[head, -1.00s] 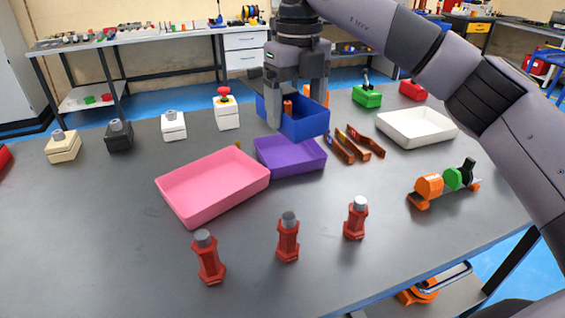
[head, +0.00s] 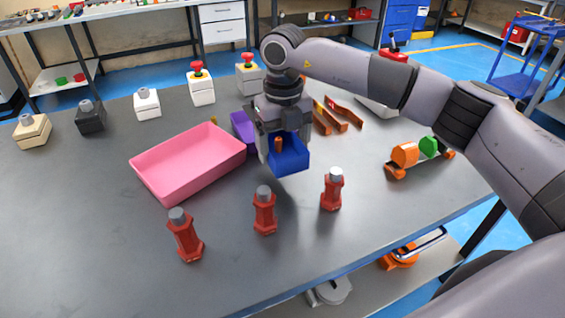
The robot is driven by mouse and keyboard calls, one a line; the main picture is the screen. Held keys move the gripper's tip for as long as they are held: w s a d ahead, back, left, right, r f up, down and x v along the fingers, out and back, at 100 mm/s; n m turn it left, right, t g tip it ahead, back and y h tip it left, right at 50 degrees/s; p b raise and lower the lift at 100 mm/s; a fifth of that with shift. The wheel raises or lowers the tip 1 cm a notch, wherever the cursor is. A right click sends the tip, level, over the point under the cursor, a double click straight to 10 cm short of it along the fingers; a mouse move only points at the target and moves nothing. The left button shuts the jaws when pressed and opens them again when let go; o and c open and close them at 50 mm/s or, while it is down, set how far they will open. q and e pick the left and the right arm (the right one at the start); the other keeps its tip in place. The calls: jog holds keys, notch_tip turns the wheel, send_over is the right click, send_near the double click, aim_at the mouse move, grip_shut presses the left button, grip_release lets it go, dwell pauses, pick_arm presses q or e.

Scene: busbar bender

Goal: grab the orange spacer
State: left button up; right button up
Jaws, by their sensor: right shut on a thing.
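A small orange cylinder (head: 278,144), which looks like the orange spacer, stands in the blue bin (head: 291,161). My right gripper (head: 284,146) points down with its fingers on either side of the bin and is shut on it. The bin seems to be held above the table, with a shadow beneath it. The gripper hides part of the bin. My left gripper is out of view.
The pink tray (head: 190,166) lies left of the bin, and the purple tray (head: 242,128) is partly hidden behind my gripper. Several red posts, including one (head: 264,210), stand in front. Copper-coloured bars (head: 338,117) and an orange-green fixture (head: 405,155) are at right.

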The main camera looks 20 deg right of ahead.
aim_at(283, 158)
jog(key=shift+f, duration=2.8)
jog(key=shift+f, duration=0.15)
jog(key=o, duration=1)
